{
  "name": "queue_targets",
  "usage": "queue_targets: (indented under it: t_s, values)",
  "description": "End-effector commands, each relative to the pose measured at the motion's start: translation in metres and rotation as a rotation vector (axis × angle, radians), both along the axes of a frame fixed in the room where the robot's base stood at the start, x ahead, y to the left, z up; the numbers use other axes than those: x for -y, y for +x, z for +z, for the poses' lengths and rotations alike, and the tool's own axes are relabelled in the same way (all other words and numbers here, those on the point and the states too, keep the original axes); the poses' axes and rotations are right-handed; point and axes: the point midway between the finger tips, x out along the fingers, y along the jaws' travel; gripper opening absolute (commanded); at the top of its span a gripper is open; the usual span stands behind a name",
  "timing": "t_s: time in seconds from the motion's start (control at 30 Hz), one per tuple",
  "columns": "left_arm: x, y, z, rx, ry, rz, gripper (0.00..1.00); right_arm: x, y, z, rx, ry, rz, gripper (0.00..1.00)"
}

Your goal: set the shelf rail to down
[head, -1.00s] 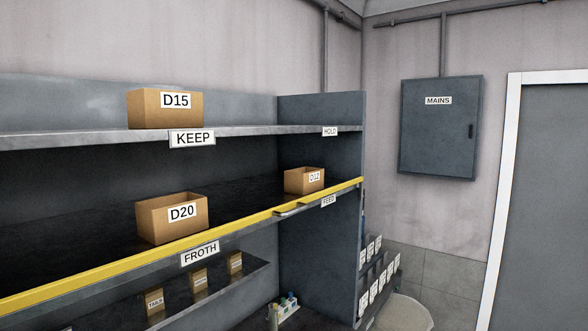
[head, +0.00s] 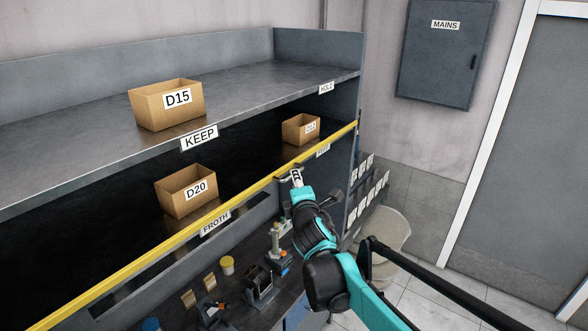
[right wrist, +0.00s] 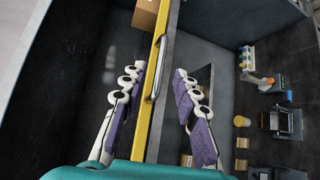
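The yellow shelf rail (head: 150,256) runs along the front of the middle shelf, above the FROTH label, and looks raised over the shelf edge. A grey handle (right wrist: 155,75) is fixed to it near its right part. My right gripper (head: 296,178) is at this handle in the head view. In the right wrist view its two purple-padded fingers (right wrist: 160,80) are spread wide, one on each side of the rail and handle, with gaps visible. Part of the handle is hidden by the gripper in the head view. My left gripper is not in view.
Boxes D20 (head: 187,191) and a smaller one (head: 300,130) stand behind the rail; D15 (head: 167,105) is on the shelf above. Lab items (head: 262,282) stand on the bench below. The MAINS cabinet (head: 445,52) hangs on the wall at right.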

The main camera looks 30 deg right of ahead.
Motion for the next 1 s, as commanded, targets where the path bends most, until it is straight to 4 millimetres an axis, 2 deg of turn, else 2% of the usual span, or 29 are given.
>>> queue_targets:
  t_s: [0.1, 0.33, 0.5, 0.77, 0.87, 0.9, 1.0]
  values:
    - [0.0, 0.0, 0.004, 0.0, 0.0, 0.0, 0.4, 0.008, 0.018, -0.002, 0.0, 0.001, -0.001, 0.31]
    - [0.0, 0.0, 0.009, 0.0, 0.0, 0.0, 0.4, 0.019, 0.045, -0.006, 0.0, 0.003, -0.001, 0.31]
    - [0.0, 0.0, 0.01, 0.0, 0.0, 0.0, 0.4, 0.023, 0.053, -0.008, 0.0, 0.002, 0.0, 0.31]
    - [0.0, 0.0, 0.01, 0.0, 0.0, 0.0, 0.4, 0.023, 0.054, -0.009, 0.0, 0.002, 0.0, 0.31]
    - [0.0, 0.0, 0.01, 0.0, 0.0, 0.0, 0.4, 0.023, 0.054, -0.009, 0.0, 0.002, 0.0, 0.04]
    - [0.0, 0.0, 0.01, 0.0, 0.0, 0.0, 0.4, 0.023, 0.054, -0.009, 0.0, 0.002, 0.0, 0.0]
    - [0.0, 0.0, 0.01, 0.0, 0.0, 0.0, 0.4, 0.023, 0.054, -0.009, 0.0, 0.002, 0.0, 0.0]
